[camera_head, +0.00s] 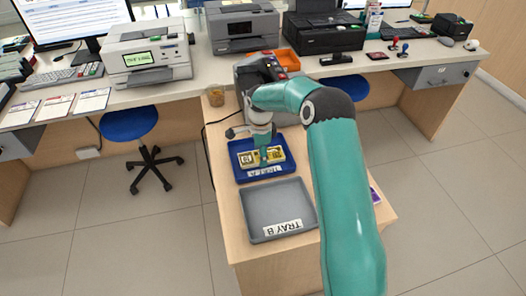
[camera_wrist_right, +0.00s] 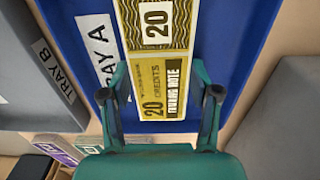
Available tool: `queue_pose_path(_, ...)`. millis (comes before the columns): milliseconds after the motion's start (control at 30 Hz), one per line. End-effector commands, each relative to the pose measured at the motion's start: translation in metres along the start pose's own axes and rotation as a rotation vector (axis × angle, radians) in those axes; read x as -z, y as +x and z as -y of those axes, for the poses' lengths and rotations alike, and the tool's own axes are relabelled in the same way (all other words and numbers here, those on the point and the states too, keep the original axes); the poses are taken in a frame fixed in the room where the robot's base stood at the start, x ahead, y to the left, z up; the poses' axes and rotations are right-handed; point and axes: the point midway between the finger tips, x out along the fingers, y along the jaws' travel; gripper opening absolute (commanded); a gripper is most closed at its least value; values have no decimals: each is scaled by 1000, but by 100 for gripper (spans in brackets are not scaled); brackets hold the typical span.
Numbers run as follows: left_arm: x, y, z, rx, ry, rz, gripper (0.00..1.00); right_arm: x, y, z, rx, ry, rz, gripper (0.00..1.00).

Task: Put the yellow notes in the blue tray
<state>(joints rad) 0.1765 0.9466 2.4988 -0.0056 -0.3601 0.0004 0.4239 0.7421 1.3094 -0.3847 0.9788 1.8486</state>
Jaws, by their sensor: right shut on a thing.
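The yellow notes (camera_head: 248,159) show over the floor of the blue tray (camera_head: 240,176), which is labelled TRAY A. My right gripper (camera_head: 264,154) reaches down over the tray and is shut on the notes. In the right wrist view the yellow notes (camera_wrist_right: 152,58), marked 20, lie between the two green fingers of the right gripper (camera_wrist_right: 157,78), with the blue tray (camera_wrist_right: 235,50) around them. I cannot tell whether the notes touch the tray floor. My left gripper is not in view.
A grey tray (camera_head: 255,207) labelled TRAY B is next to the blue tray. Purple notes (camera_head: 375,196) lie partly behind my right arm. A grey machine (camera_head: 250,75) and a small jar (camera_head: 216,97) stand behind the blue tray. A blue stool (camera_head: 128,123) is at left.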

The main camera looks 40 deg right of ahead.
Motion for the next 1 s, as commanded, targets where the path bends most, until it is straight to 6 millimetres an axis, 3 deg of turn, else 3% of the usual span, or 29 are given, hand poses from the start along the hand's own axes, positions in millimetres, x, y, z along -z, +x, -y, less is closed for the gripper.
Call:
queue_pose_path(267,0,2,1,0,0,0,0,0,2,0,1,1,0,22)
queue_pose_path(300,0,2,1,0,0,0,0,0,2,0,1,1,0,65)
queue_pose_path(433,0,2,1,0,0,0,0,0,1,0,1,1,0,86)
queue_pose_path(767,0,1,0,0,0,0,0,1,0,0,1,1,0,87)
queue_pose_path(1000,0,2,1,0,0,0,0,1,-20,1,4,1,0,87)
